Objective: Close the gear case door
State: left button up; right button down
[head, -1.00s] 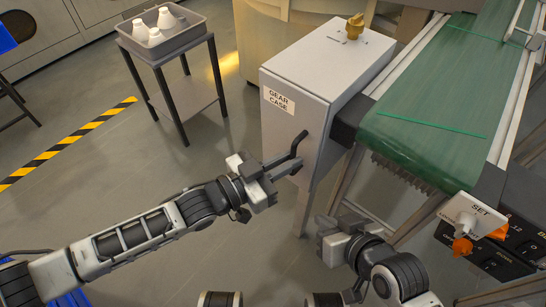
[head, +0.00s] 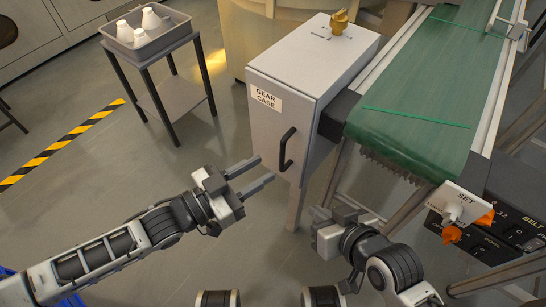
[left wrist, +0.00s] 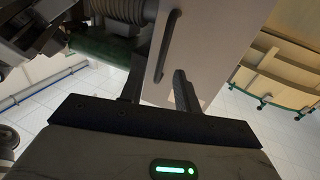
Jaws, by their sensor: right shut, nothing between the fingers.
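The gear case (head: 318,55) is a light grey box on legs, beside the conveyor. Its labelled door (head: 262,125) looks flush with the case in the head view, with no gap that I can make out. The dark bar handle (head: 287,150) is near the door's right edge and also shows in the left wrist view (left wrist: 167,45). My left gripper (head: 265,169) is open and empty, just left of and below the handle, apart from it. In the left wrist view the handle is beyond the fingers. My right gripper (head: 326,215) is shut and empty, below right of the case.
The green conveyor belt (head: 440,75) runs along the case's right side. A small stand (head: 165,85) with a grey bin (head: 148,38) stands at the back left.

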pick_arm(q)
jog(key=v, duration=0.6)
jog(key=shift+s+a+p, duration=0.15)
jog(key=shift+a+p, duration=0.05)
jog(key=shift+p, duration=0.1)
